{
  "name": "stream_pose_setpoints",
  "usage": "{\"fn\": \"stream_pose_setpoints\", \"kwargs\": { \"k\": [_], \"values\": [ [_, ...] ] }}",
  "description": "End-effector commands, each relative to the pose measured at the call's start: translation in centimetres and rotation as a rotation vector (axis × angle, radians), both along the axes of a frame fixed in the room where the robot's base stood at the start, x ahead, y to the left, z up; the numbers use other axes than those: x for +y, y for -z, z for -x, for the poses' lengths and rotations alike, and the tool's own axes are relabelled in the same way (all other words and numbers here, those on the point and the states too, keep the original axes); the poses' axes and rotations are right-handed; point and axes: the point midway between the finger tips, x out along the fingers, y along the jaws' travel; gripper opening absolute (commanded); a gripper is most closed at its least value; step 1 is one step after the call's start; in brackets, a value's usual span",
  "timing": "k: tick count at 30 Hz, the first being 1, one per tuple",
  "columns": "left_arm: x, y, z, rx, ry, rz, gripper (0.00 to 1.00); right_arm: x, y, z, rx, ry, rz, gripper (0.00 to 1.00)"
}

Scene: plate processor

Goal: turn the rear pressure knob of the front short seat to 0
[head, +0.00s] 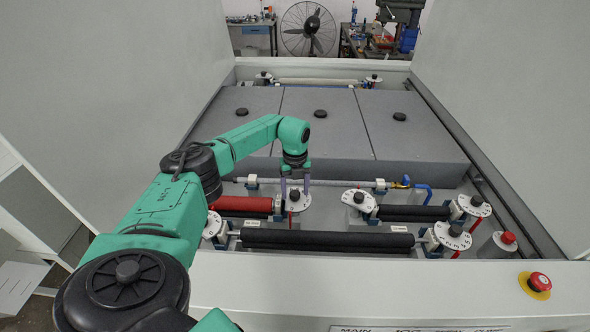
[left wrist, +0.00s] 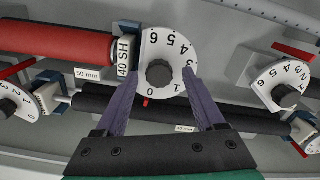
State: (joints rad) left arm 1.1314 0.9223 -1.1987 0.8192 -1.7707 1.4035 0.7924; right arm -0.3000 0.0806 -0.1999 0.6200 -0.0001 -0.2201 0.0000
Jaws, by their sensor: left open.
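A white numbered dial with a dark round knob (left wrist: 160,73) sits at the right end of the red roller (left wrist: 60,40), beside a "40 SH" label. It also shows in the head view as a dial (head: 299,203). A small red mark shows at the dial's edge, close to the 0. My left gripper (left wrist: 157,78) is open, its purple fingers on either side of the knob in the picture. I cannot tell whether they touch it. In the head view the left gripper (head: 294,192) points down over this dial. My right gripper is not in view.
A long black roller (head: 325,240) lies in front, with a dial (head: 453,236) at its right. Another dial (head: 358,200) stands right of the gripper, by a short black roller (head: 414,213). Grey panels (head: 330,130) lie behind. A red emergency button (head: 540,281) is at front right.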

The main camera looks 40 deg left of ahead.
Motion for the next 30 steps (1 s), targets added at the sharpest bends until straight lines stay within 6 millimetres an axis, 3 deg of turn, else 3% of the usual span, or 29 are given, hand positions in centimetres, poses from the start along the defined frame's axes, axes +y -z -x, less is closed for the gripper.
{"fn": "stream_pose_setpoints", "kwargs": {
  "k": [18, 22, 30],
  "values": [
    [0.1, -12.6, -0.1, -0.008, -0.002, 0.000, 0.71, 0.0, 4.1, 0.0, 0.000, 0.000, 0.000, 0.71],
    [0.1, -13.6, 0.0, -0.005, -0.003, -0.001, 0.71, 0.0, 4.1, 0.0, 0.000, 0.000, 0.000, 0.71],
    [0.1, -13.8, 0.0, -0.003, -0.002, -0.001, 0.71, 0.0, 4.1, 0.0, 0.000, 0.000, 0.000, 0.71]
  ]
}}
